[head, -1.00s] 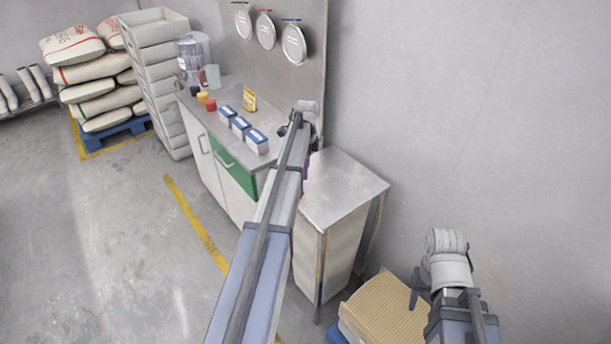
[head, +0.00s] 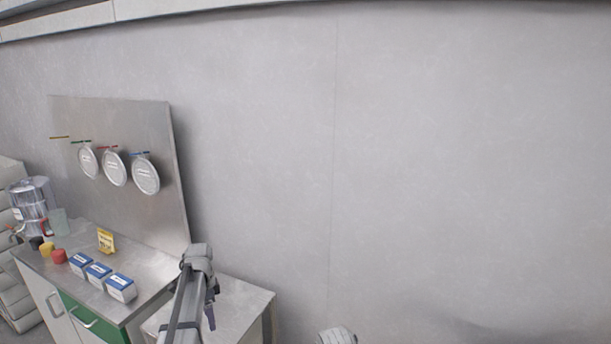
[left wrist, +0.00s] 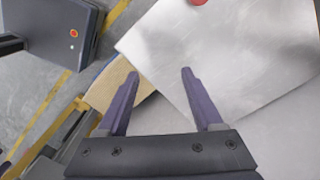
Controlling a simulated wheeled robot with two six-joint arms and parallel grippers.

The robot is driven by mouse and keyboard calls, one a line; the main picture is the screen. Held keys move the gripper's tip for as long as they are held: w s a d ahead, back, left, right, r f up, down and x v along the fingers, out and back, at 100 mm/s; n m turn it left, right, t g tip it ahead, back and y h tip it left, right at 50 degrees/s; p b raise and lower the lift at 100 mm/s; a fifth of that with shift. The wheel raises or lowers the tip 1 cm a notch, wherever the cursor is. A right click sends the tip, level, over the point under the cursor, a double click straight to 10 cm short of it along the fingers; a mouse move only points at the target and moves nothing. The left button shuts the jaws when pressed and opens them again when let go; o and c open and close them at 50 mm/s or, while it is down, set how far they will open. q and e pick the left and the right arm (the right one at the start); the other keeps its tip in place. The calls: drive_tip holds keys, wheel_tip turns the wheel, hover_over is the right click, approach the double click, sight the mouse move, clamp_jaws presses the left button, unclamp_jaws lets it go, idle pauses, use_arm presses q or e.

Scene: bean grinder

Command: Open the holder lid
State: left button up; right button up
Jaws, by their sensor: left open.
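No holder lid can be made out for certain. Three round silver discs (head: 115,169) hang in a row on the upright metal panel (head: 130,120), under coloured tabs; I cannot tell whether one is the holder lid. My left gripper (head: 210,316) is over the low metal table, well below and to the right of the discs. In the left wrist view its purple fingers (left wrist: 160,76) are spread apart with nothing between them. A small red thing (left wrist: 198,2) is cut off by the top edge there. My right gripper is out of view.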

use_arm(q)
drive_tip(key=s+d+n+y, duration=0.1)
drive_tip(key=s+d+n, duration=0.6)
drive_tip(key=s+d, duration=1.9)
drive_tip(key=shift+n, duration=0.4)
drive_tip(key=shift+r, duration=0.1)
drive_tip(key=shift+c, duration=0.4)
drive_tip(key=c, duration=0.3)
drive_tip(key=shift+c, duration=0.7)
drive_tip(key=w+a+f+y+b, duration=0.1)
drive_tip(key=a+f+b, duration=0.1)
drive_tip(key=b, duration=0.1)
drive_tip(key=w+a+f+m+y+b, duration=0.1)
drive_tip(key=f+b, duration=0.2)
drive_tip(key=w+a+f+m+t+b, duration=0.1)
drive_tip(key=w+a+f+b, duration=0.1)
drive_tip(key=f+b, duration=0.1)
drive_tip(key=shift+w+a+f+y+b, duration=0.1)
drive_tip(key=shift+a+f+y+b, duration=0.1)
drive_tip(key=shift+a+y+b, duration=0.2)
clamp_jaws()
drive_tip(key=w+a+f+m+t+y+b, duration=0.7)
drive_tip(key=w+a+f+m+y+b, duration=0.7)
drive_tip(key=b, duration=2.6)
drive_tip(key=a+m+y, duration=0.1)
drive_tip(key=a+m, duration=0.1)
drive_tip(key=shift+a+m, duration=0.15)
drive_tip(key=shift+m, duration=0.25)
